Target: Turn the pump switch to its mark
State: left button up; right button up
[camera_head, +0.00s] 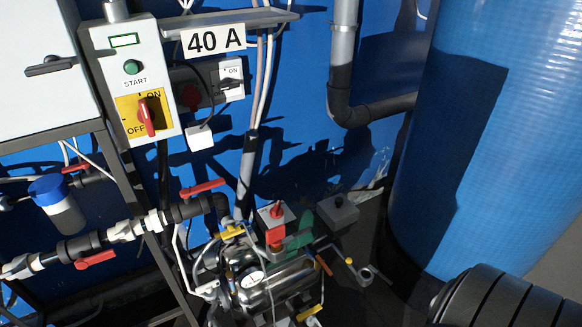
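A grey control box (112,58) on the upper left carries a green START button (132,67). Below it is a yellow plate (128,104) marked ON at upper right and OFF at lower left. A red rotary handle (148,117) on this plate stands nearly upright, slightly tilted. I cannot tell which end is its pointer. A small white box (231,80) marked ON is to its right. A grey box with a red knob (277,210) sits low by the pump (262,278). No label shows which switch is the pump's. Neither gripper is in view.
A "40 A" sign (213,40) hangs under a shelf. Pipes with red valve levers (203,188) run across the lower left. A large blue tank (490,130) fills the right. A black ribbed cylinder (500,300) is at bottom right. A white cabinet (40,95) stands at far left.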

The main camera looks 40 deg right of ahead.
aim_at(276, 212)
jog(key=z, duration=1.1)
